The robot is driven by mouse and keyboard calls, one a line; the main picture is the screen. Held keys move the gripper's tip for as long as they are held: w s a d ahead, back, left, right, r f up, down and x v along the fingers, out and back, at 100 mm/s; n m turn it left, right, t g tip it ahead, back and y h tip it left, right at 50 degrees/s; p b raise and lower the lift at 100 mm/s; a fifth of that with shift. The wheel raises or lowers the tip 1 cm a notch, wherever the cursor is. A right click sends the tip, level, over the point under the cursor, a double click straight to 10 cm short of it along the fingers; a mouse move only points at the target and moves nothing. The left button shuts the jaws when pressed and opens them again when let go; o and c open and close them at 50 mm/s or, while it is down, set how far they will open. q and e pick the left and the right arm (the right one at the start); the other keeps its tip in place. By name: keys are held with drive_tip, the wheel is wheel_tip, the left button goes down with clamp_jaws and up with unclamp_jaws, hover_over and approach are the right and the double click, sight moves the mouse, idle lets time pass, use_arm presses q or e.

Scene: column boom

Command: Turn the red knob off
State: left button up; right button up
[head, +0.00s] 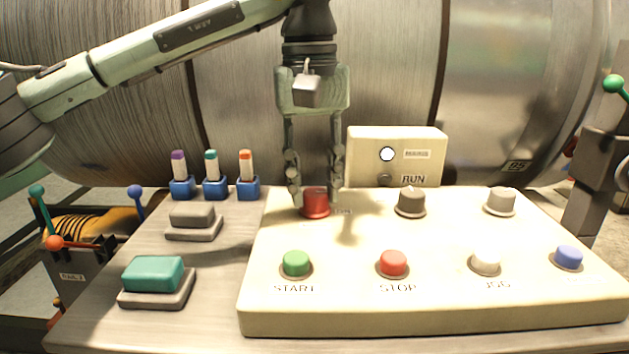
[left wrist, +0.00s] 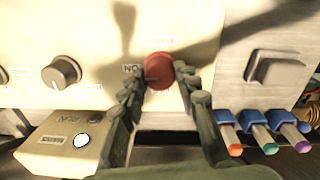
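The red knob (head: 316,203) is at the back left of the cream control panel (head: 440,315). My left gripper (head: 317,194) comes down on it from above, with one finger on each side. In the left wrist view the red knob (left wrist: 159,70) lies between the fingertips of my left gripper (left wrist: 163,88). The fingers are apart around the knob; contact on both sides is not clear. A label beside the knob reads "ON" in the left wrist view. The knob's pointer direction is hard to make out. My right gripper is not in view.
Grey knobs (head: 410,202) stand right of the red one. Green START (head: 296,263), red STOP (head: 393,263), white and blue buttons line the front. A RUN box (head: 397,150) with a lit white lamp stands behind. Three blue switches (head: 216,188) and a teal button (head: 153,274) are left.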

use_arm(q)
drive_tip(key=c, duration=0.4)
drive_tip(key=shift+n, duration=0.3)
drive_tip(key=n, duration=0.3)
drive_tip(key=shift+r+n, duration=0.1)
drive_tip(key=shift+n, duration=0.2)
drive_tip(key=n, duration=0.4)
drive_tip(key=shift+n, duration=0.3)
drive_tip(key=n, duration=0.4)
drive_tip(key=shift+n, duration=2.5)
